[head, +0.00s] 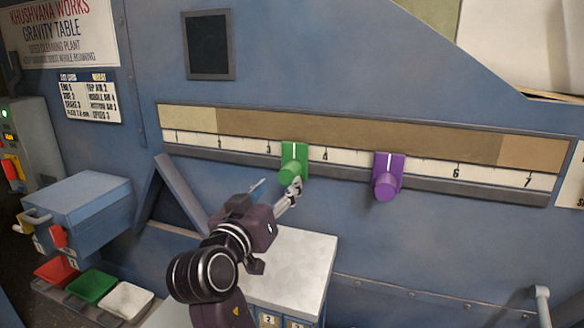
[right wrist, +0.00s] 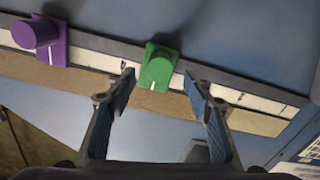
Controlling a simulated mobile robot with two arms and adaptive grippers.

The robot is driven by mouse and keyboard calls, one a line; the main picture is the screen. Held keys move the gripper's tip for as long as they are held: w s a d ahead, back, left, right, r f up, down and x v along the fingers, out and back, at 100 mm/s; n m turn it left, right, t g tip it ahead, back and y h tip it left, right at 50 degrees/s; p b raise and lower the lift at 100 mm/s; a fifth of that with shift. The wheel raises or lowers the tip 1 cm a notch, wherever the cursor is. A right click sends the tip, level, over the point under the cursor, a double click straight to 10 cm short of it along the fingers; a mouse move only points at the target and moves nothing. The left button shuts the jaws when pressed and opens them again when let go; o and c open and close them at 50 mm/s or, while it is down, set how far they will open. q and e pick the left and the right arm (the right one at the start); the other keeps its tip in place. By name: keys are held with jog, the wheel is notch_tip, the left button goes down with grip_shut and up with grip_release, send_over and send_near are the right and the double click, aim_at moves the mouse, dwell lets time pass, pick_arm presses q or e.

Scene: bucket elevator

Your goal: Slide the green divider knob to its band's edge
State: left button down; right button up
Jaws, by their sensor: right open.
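The green divider knob (head: 292,163) sits on the numbered rail (head: 225,150), its white line between 3 and 4. Above it the wide brown band (head: 340,134) runs between a pale band (head: 188,118) at left and a lighter tan band (head: 533,155) at right. The purple knob (head: 387,177) is further right, between 4 and 6. My right gripper (head: 277,188) is open just below the green knob. In the right wrist view the green knob (right wrist: 159,67) shows between the spread fingertips (right wrist: 160,84); I cannot tell whether they touch it. My left gripper is not in view.
A white-topped box (head: 290,265) stands under the rail, close to my right arm. A blue box (head: 75,212) and red, green and white trays (head: 97,286) are at the left. A dark panel (head: 208,45) is above the rail. The rail between the knobs is clear.

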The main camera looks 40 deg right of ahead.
aim_at(286, 178)
jog(key=x, duration=0.1)
jog(key=p+x, duration=0.1)
jog(key=x, duration=0.2)
jog(key=shift+d+r+p, duration=0.1)
jog(key=shift+r+p, duration=0.15)
jog(key=shift+p, duration=0.15)
jog(key=shift+f+p+x, duration=0.25)
jog(key=shift+p+x, duration=0.05)
jog(key=shift+x, duration=0.9)
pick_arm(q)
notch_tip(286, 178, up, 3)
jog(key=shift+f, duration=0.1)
pick_arm(e)
grip_shut()
